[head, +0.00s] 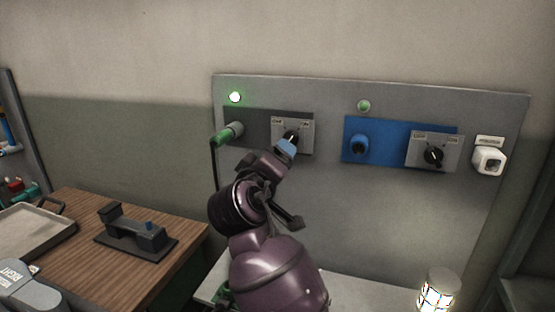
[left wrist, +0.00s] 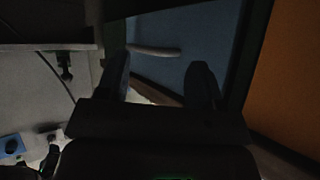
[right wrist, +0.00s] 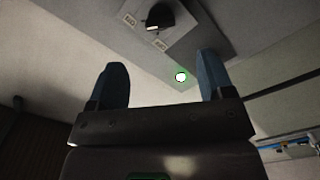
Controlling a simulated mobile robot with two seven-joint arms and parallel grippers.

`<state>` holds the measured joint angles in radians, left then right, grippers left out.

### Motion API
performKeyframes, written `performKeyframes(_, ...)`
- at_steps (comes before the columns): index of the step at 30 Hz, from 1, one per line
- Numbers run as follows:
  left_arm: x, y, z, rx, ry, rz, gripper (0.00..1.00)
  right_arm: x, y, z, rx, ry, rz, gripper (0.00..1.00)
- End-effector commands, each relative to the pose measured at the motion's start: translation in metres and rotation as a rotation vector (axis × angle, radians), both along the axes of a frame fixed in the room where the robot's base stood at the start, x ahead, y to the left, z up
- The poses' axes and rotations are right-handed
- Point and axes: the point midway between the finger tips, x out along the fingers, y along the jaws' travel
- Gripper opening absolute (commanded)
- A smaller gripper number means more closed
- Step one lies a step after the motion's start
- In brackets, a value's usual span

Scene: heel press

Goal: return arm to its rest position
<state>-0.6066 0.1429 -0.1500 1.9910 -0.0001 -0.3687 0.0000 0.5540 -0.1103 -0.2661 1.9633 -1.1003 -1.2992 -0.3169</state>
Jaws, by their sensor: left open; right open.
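My right arm, purple and dark, rises from the bottom middle of the head view toward the wall panel (head: 400,230). Its right gripper (head: 286,148) has a blue fingertip that appears just below the left black knob (head: 291,135), partly overlapping its grey plate. In the right wrist view the right gripper (right wrist: 162,72) is open with nothing between its fingers; the knob (right wrist: 160,16) is beyond them and seems clear of them. My left gripper (left wrist: 160,75) is open and empty in the dark left wrist view. I cannot make it out in the head view.
A lit green lamp (head: 235,97) and green-handled plug (head: 228,133) are on the panel's left. A blue plate (head: 389,129) with another knob (head: 433,156) and a white fitting (head: 489,160) are right. A wooden table (head: 80,233) holds a tray (head: 35,232) and dark device (head: 137,236).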

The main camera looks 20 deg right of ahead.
Motion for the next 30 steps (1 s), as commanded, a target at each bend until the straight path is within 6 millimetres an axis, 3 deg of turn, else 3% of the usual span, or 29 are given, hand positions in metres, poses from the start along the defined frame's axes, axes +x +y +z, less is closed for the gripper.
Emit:
performKeyframes(11,0.001,0.0,0.0,0.0,-0.002,0.0,0.61,0.003,0.004,0.004,0.012,-0.04,0.031,0.74)
performKeyframes(20,0.004,-0.001,0.002,0.0,-0.007,-0.002,0.61,0.025,0.045,0.014,0.165,-0.205,0.384,0.74)
performKeyframes(23,0.005,-0.001,0.002,-0.001,-0.008,-0.003,0.61,0.027,0.048,-0.004,0.236,-0.222,0.481,0.74)
performKeyframes(30,0.005,-0.001,0.002,-0.001,-0.008,-0.003,0.61,0.017,0.031,-0.086,0.45,-0.207,0.636,0.74)
